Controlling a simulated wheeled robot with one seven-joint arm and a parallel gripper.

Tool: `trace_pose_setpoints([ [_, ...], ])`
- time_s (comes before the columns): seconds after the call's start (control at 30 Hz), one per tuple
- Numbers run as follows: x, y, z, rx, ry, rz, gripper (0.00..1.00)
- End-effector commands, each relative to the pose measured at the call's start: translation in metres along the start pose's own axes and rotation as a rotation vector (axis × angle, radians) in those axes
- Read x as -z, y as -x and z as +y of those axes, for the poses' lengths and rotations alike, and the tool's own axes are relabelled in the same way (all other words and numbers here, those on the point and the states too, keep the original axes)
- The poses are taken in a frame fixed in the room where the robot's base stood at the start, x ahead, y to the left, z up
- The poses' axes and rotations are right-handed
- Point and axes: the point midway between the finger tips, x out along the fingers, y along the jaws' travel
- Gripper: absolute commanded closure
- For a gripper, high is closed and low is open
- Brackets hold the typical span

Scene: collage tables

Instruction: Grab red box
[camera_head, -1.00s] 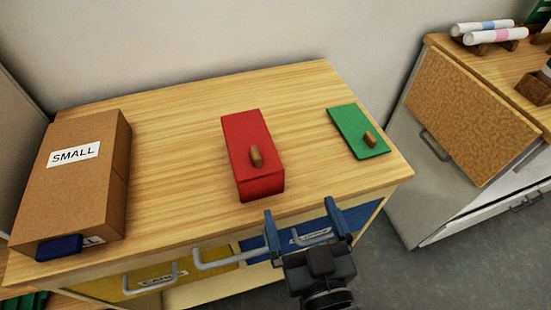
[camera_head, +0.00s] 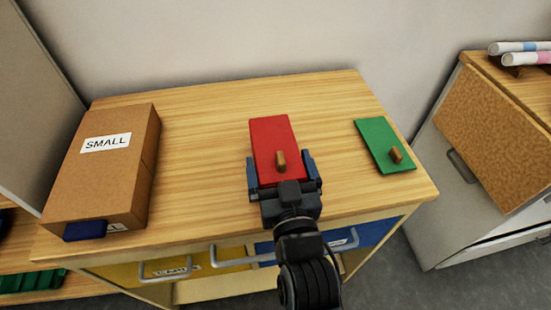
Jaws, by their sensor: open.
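The red box (camera_head: 271,135) lies on the wooden table top, right of its middle, with a small brown wooden knob (camera_head: 281,161) on its top near the front end. My gripper (camera_head: 281,172) is at the front end of the red box. Its blue fingers are open, one on the left and one on the right of the box. I cannot tell whether the fingers touch its sides. My gripper's body hides the front face of the box.
A brown cardboard box (camera_head: 104,175) labelled SMALL stands on the left of the table (camera_head: 205,145). A green flat piece (camera_head: 379,138) with a wooden knob lies to the right. Drawer handles (camera_head: 168,272) stick out below the front edge. A cabinet with a cork panel (camera_head: 490,135) stands at the right.

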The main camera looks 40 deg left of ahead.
Motion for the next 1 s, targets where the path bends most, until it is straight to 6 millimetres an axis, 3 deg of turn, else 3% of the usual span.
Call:
trace_pose_setpoints([
  [0.27, -0.0003, -0.0016, 0.0003, 0.0, -0.001, 0.0, 0.02],
  [0.63, -0.0001, -0.0014, 0.0002, 0.0, -0.001, 0.0, 0.37],
  [1.0, 0.0068, -0.0017, 0.0002, -0.001, 0.0, 0.005, 0.37],
])
